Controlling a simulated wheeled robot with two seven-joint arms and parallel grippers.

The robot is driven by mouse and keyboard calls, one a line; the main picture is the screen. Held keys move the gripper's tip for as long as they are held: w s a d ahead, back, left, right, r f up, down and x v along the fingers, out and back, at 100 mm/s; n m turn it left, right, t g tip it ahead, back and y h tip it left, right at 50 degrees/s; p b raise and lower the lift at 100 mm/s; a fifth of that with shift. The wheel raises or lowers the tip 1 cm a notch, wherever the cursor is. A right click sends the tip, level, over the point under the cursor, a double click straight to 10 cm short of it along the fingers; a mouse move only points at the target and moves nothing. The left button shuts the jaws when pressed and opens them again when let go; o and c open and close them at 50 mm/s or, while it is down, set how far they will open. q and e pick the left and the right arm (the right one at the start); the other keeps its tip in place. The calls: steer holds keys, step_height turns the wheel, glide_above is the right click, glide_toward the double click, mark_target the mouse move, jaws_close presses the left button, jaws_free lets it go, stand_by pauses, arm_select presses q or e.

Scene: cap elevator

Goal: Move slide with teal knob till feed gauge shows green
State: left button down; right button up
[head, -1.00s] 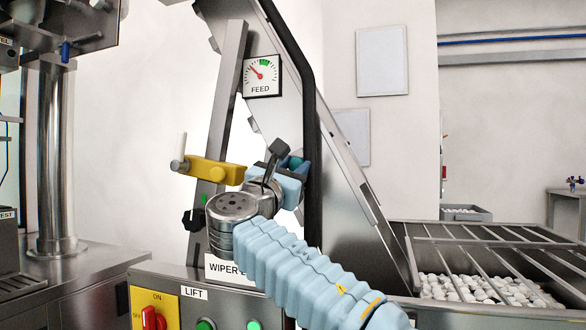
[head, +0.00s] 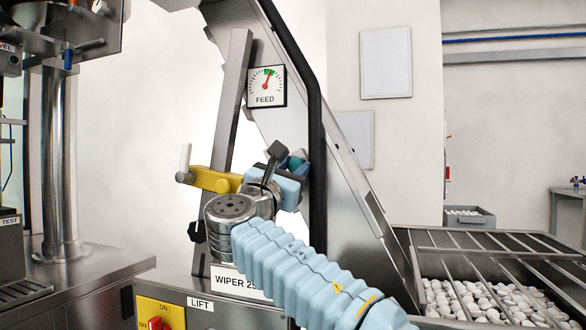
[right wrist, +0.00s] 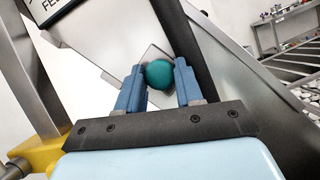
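The feed gauge (head: 266,86) hangs on the inclined steel elevator. Its red needle points up, slightly right, into the green band. The teal knob (head: 297,159) of the slide shows partly in the head view, behind my right gripper (head: 285,172). In the right wrist view the teal knob (right wrist: 159,74) sits between the two blue fingers of my right gripper (right wrist: 162,82), with a finger close against each side. The slide's plate (right wrist: 150,55) shows behind the knob. My left gripper is in neither view.
A black tube (head: 317,150) runs beside the knob on the right. A barred hopper of white caps (head: 480,300) is at the lower right.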

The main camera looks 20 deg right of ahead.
steer(key=o, duration=0.4)
steer(key=b+v, duration=0.3)
steer(key=v, duration=1)
steer(key=shift+s+a+f, duration=0.15)
steer(key=shift+s+a, duration=0.1)
steer(key=shift+s, duration=0.05)
